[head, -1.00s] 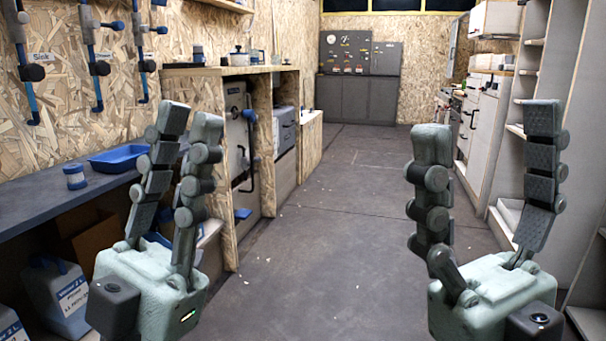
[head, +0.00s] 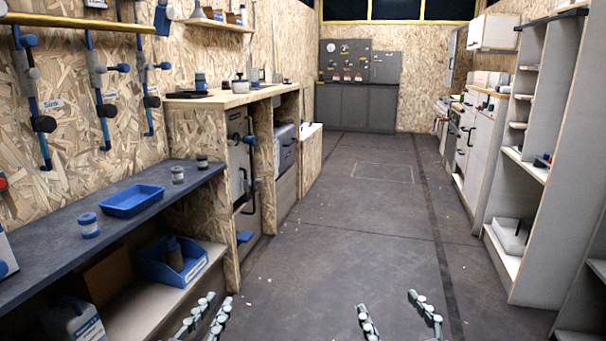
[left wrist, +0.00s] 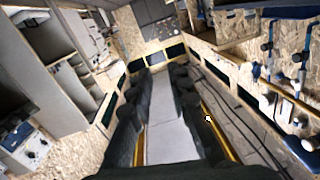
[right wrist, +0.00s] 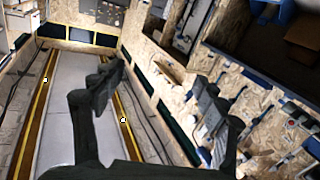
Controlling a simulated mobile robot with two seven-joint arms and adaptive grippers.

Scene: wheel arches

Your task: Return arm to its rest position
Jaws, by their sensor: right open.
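My left gripper (head: 210,300) is low in the head view, left of the middle, with its fingers pointing up and a narrow gap between them. In the left wrist view its dark fingers (left wrist: 165,78) stand apart with nothing between them. My right gripper (head: 388,297) is low and right of the middle in the head view, its fingers spread wide and empty. In the right wrist view its fingers (right wrist: 155,80) are far apart. Both wrist views look up toward the ceiling. The arms and gripper bodies are below the head view's lower edge.
A dark bench (head: 55,245) with a blue tray (head: 132,201) runs along the left. A wooden counter (head: 225,97) stands beyond it. White shelving (head: 545,170) lines the right. The floor (head: 340,240) between them is clear up to the grey cabinets (head: 355,105).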

